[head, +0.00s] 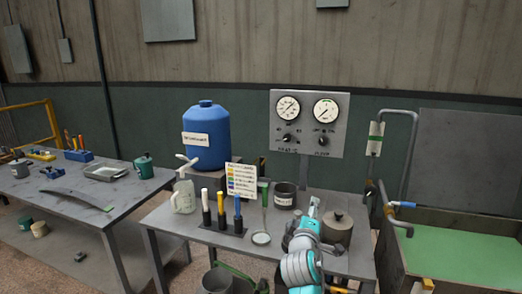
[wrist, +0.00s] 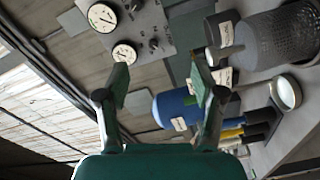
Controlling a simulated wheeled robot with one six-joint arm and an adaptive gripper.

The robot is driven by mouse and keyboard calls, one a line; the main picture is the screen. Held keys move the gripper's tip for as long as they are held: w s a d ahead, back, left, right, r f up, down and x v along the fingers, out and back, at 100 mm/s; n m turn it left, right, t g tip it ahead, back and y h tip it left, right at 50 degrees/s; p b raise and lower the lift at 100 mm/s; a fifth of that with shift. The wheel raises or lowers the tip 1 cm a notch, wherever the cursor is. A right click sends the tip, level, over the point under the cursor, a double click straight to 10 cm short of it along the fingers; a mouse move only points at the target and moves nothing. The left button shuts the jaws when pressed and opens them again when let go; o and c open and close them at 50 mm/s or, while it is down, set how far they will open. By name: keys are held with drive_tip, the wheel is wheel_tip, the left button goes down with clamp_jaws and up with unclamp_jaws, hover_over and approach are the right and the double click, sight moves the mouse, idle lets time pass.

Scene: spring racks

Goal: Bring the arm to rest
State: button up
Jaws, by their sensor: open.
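My arm, white and teal, rises from the bottom of the head view over the right table (head: 177,239). My gripper (wrist: 159,84) is open and empty in the wrist view, its two green-padded fingers well apart with nothing between them. The wrist view is tilted. It shows the gauge panel (wrist: 140,35) beyond the left finger and the blue drum (wrist: 172,108) behind the gap.
On the right table stand a blue drum (head: 206,135), a pump bottle (head: 184,194), several upright markers (head: 221,210) and a round-ended tool (head: 262,238). A gauge panel (head: 309,124) rises behind.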

drive_tip(key=s+d+f+y, duration=0.1)
drive_tip(key=s+f+y, duration=0.1)
drive_tip(key=s+f, duration=1.2)
drive_tip(key=s+d+f+m+g+y, duration=0.1)
drive_tip(key=s+f+m, duration=0.1)
drive_tip(key=s+f, duration=0.75)
drive_tip(key=s+d+f+m+g+y, duration=0.15)
drive_tip(key=s+f, duration=0.35)
drive_tip(key=s, duration=1)
drive_tip(key=s+r+m, duration=0.2)
drive_tip(key=s+r, duration=0.1)
drive_tip(key=s, duration=0.6)
drive_tip(key=s+r+m, duration=0.3)
drive_tip(key=s, duration=0.6)
drive_tip(key=s+r+m, duration=0.3)
drive_tip(key=s, duration=0.6)
drive_tip(key=shift+d+r, duration=0.2)
drive_tip(key=shift+r, duration=0.05)
